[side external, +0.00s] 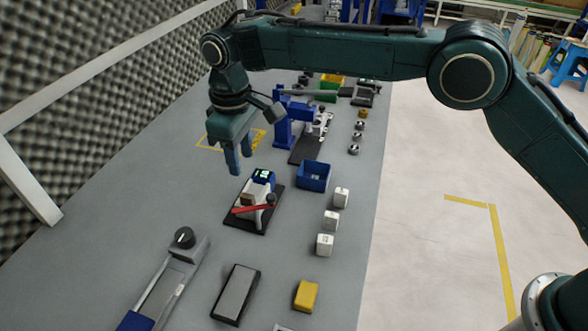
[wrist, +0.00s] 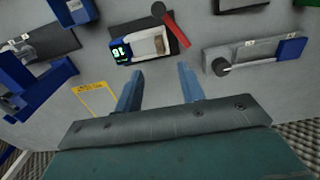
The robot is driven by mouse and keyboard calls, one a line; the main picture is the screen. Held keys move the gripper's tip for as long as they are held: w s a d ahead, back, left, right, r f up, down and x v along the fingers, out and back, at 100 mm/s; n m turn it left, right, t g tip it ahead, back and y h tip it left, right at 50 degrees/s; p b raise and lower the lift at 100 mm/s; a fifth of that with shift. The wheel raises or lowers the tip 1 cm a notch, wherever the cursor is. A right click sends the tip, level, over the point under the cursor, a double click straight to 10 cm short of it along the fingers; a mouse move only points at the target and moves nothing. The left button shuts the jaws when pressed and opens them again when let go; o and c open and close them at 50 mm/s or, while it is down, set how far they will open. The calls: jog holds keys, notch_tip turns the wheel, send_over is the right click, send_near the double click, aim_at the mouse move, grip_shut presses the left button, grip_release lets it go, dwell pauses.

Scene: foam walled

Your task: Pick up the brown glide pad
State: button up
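The brown glide pad (side external: 248,198) is a small brown block. It lies in the white tray (wrist: 147,43) of a small device with a blue, green-lit display (side external: 262,176) on a dark base. In the wrist view the pad (wrist: 161,46) is at the right end of the tray. My gripper (side external: 241,164) is above and behind the device in the side view, clear of it. In the wrist view my gripper (wrist: 160,70) has its two fingers spread wide, with nothing between them.
A red bar (side external: 252,209) lies close to the pad on the device's near side. A blue bin (side external: 314,176) and several white blocks stand to the right. A long grey fixture with a black knob (side external: 184,238) is at the near left. A foam wall (side external: 60,130) borders the left.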

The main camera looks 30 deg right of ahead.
send_over(247, 195)
jog(key=shift+f, duration=2.6)
jog(key=shift+f, duration=2.6)
grip_shut()
